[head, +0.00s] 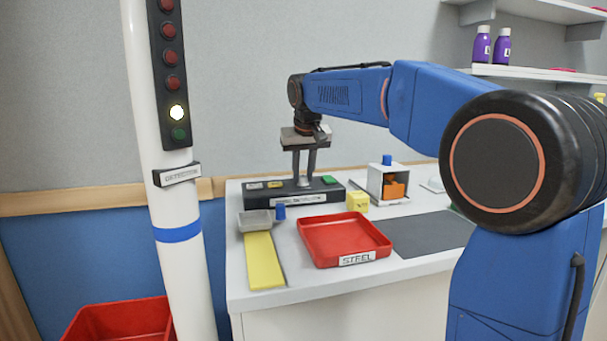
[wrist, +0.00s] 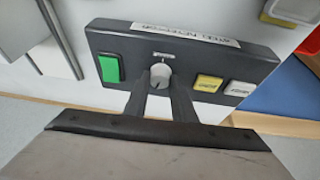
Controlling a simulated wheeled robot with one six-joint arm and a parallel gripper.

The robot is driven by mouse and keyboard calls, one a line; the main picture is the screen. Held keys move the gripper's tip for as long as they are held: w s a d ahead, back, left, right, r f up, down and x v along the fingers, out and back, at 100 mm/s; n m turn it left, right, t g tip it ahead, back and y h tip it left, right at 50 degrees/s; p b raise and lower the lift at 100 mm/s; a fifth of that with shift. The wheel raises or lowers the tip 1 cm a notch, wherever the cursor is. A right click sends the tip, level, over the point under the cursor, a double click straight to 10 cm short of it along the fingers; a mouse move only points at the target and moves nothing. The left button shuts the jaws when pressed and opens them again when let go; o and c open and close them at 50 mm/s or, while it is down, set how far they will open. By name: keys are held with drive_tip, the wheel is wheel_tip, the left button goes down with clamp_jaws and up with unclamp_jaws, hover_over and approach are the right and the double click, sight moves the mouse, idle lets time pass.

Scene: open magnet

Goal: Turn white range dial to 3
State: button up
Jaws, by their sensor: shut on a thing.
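The white range dial (wrist: 160,76) is a small round knob on a dark control box (wrist: 192,50), with a dark pointer mark on it; I cannot read any numbers around it. In the head view the control box (head: 291,190) stands at the back left of the white table. My gripper (wrist: 159,85) points down at the box and is shut on the dial, one finger on each side. In the head view my gripper (head: 304,184) hides most of the dial. A green button (wrist: 109,68) is on one side of the dial, a yellow button (wrist: 208,83) and a white button (wrist: 239,88) on the other.
A red tray (head: 345,240) labelled STEEL, a yellow cube (head: 357,201), a grey tray (head: 257,221), a blue piece (head: 281,212) and a yellow strip (head: 263,261) lie in front of the box. A white pole (head: 172,240) with indicator lights stands left.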

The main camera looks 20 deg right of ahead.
drive_tip(key=m+h, duration=0.1)
drive_tip(key=m, duration=0.2)
drive_tip(key=m+h, duration=0.1)
drive_tip(key=m, duration=0.2)
drive_tip(key=shift+w+a+g, duration=0.1)
drive_tip(key=shift+a+g, duration=0.05)
drive_tip(key=shift+g, duration=0.25)
drive_tip(key=shift+m, duration=0.3)
drive_tip(key=o, duration=1.1)
drive_tip(key=shift+c, duration=0.2)
drive_tip(key=v, duration=1.7)
drive_tip(key=shift+a+r, duration=0.25)
drive_tip(key=shift+a, duration=0.1)
